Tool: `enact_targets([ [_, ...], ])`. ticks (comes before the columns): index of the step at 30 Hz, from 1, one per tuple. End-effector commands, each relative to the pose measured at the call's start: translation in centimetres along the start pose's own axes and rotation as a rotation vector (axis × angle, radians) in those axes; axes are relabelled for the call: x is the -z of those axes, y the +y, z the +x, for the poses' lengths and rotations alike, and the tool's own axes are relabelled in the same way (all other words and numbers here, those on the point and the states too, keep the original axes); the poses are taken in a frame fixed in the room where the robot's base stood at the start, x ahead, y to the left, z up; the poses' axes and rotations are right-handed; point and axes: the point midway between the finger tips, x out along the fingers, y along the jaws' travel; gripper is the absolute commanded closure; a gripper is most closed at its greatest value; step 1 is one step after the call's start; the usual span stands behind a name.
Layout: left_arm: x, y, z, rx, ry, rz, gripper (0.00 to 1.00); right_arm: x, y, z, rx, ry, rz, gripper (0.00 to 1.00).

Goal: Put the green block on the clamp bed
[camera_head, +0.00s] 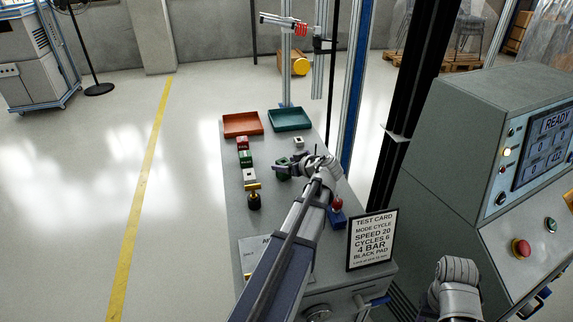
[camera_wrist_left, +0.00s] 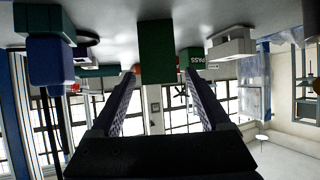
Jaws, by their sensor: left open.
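The green block (camera_wrist_left: 157,52) shows between the two spread fingers of my left gripper (camera_wrist_left: 160,78) in the left wrist view, with room at both sides. In the head view my left gripper (camera_head: 284,167) is over the middle of the bench, and the green block (camera_head: 282,172) is partly hidden by its dark fingers. The gripper is open; I see no contact with the block. I cannot tell for sure which fixture is the clamp bed. My right gripper's fingers do not show; only a pale part of my right arm shows at lower right.
The grey bench (camera_head: 232,215) holds a red tray (camera_head: 243,124), a green tray (camera_head: 290,119), a column of red, green and white labelled blocks (camera_head: 246,158), a black-and-gold piece (camera_head: 254,198), a red-knobbed blue device (camera_head: 337,214) and a test card (camera_head: 372,240). A control console (camera_head: 480,150) stands right.

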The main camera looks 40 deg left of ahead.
Motion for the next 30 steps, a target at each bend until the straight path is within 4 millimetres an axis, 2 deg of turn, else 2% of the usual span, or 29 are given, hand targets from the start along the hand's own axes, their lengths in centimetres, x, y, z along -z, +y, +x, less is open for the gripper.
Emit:
enact_targets([
  [9,0.5,-0.1,-6.3,-0.004,0.0,0.003,0.2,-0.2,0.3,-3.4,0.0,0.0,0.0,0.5],
  [15,0.4,-0.1,-9.8,-0.002,0.0,0.002,0.2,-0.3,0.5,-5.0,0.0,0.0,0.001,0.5],
  [21,0.2,0.0,-11.7,-0.001,0.0,0.001,0.2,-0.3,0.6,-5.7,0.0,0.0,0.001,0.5],
  [30,0.0,0.0,-12.1,0.0,0.0,0.0,0.2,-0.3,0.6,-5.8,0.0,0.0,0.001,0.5],
])
